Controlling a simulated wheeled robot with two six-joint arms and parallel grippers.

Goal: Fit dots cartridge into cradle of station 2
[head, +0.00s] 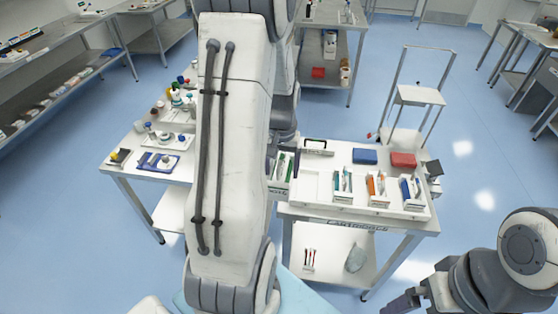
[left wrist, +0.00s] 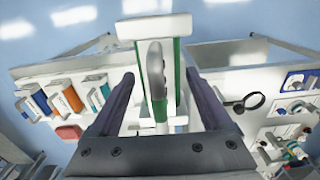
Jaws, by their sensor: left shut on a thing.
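My left gripper (head: 290,163) is mostly behind my own big arm link in the head view. In the left wrist view its two dark fingers (left wrist: 160,100) are shut on a green and white cartridge (left wrist: 176,75) with a grey curved part. The cartridge also shows in the head view (head: 279,166), partly hidden, at the left end of the cartridge table. Its marking cannot be read. I cannot make out the cradle of station 2. My right gripper (head: 403,301) is at the bottom right, away from the table; its opening is unclear.
Teal (head: 342,181), orange (head: 376,187) and blue (head: 410,190) cartridges stand on the cartridge table (head: 345,212). Behind them lie a blue box (head: 364,156) and a red box (head: 403,160). A left table (head: 120,168) holds trays and small parts. A trolley (head: 418,96) stands behind.

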